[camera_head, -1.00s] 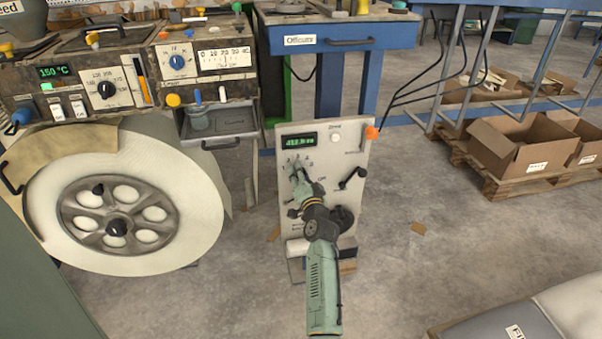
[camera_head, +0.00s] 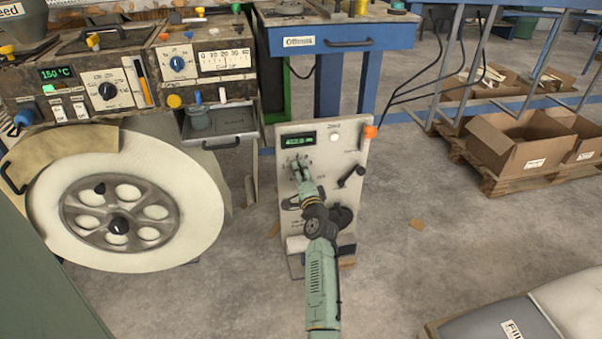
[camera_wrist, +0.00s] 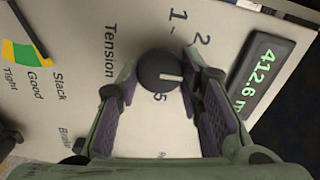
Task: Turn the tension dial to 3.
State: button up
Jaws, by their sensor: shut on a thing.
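The tension dial (camera_wrist: 158,72) is a round black knob with a white pointer line, on a pale control panel (camera_head: 348,165). In the wrist view its line points right, toward one finger. The marks 1 and 2 show above and to the right, and 5 just below the dial. Marks 3 and 4 are hidden behind the right finger. My gripper (camera_wrist: 164,85) has one finger on each side of the dial and is shut on it. In the head view my gripper (camera_head: 304,176) covers the dial.
A green display (camera_wrist: 257,78) reads about 412.6. A Slack, Good, Tight gauge (camera_wrist: 25,52) is at the left in the wrist view. In the head view, a black lever (camera_head: 351,177) and an orange knob (camera_head: 370,132) are on the panel's right. A large white roll (camera_head: 70,240) stands left.

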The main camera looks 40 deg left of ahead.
dwell(0.3)
jog(key=o, duration=1.1)
jog(key=shift+s+d, duration=0.1)
jog(key=v, duration=1.1)
jog(key=shift+s+d, duration=0.25)
jog(key=shift+d, duration=0.1)
